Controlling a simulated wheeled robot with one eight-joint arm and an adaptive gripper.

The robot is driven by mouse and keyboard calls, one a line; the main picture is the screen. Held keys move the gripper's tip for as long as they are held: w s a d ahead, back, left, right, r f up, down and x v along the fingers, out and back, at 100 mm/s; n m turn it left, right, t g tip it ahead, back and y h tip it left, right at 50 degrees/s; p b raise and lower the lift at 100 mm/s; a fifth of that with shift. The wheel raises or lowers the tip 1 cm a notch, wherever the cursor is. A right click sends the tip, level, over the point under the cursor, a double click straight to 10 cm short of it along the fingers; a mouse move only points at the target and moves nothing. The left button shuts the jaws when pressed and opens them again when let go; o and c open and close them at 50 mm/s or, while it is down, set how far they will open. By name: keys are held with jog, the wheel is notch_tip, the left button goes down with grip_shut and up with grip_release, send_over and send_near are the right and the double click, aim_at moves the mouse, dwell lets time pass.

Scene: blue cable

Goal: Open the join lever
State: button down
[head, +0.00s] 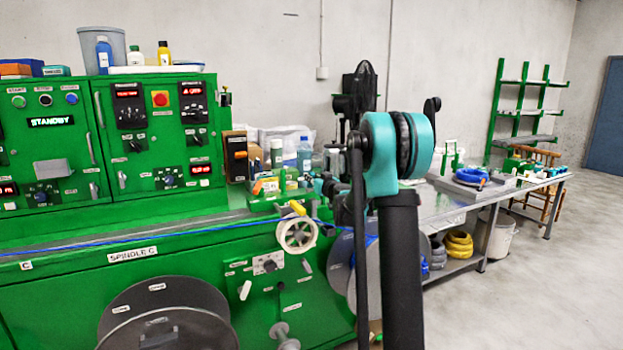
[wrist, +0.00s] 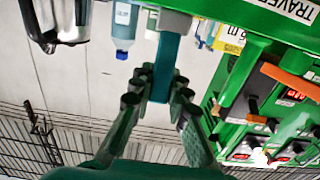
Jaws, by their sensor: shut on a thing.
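My gripper (wrist: 160,85) is shut on a flat teal bar, which looks like the join lever (wrist: 166,55). One finger presses on each side of the bar. The bar hangs from a pale grey block (wrist: 172,20) at the top of the wrist view. In the head view my gripper (head: 322,184) is small and partly hidden behind my own arm, at the right end of the green machine (head: 200,240). The lever cannot be made out clearly there.
In the wrist view a blue bottle (wrist: 124,28) and a metal pot (wrist: 58,20) are near the fingers. A white handwheel (head: 297,235) is below my gripper in the head view. A blue cable (head: 150,239) runs along the machine. A metal bench (head: 450,205) stands right.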

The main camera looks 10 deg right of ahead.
jog(key=shift+w, duration=0.1)
jog(key=shift+w+a+r+g+h, duration=0.1)
jog(key=shift+w+g+h, duration=0.15)
jog(key=shift+g, duration=0.35)
jog(key=shift+w+a+r+g+h, duration=0.1)
jog(key=shift+w+g+h, duration=0.1)
jog(key=shift+g, duration=0.4)
jog(key=w+g, duration=0.1)
jog(key=g+h, duration=0.1)
jog(key=shift+w+a+g, duration=0.25)
jog(key=shift+w+g, duration=0.1)
jog(key=shift+g, duration=0.05)
jog(key=shift+w+a+f+g+h, duration=0.1)
jog(key=shift+w+g+h, duration=0.2)
jog(key=shift+g, duration=0.35)
jog(key=shift+w+a+f+g+h, duration=0.15)
jog(key=shift+w+g, duration=0.2)
jog(key=shift+g, duration=0.35)
jog(key=shift+w+a+f+g+h, duration=0.1)
jog(key=shift+w+g, duration=0.25)
jog(key=shift+g, duration=0.3)
jog(key=c, duration=1.4)
grip_release()
jog(key=shift+c, duration=0.2)
jog(key=v, duration=1.2)
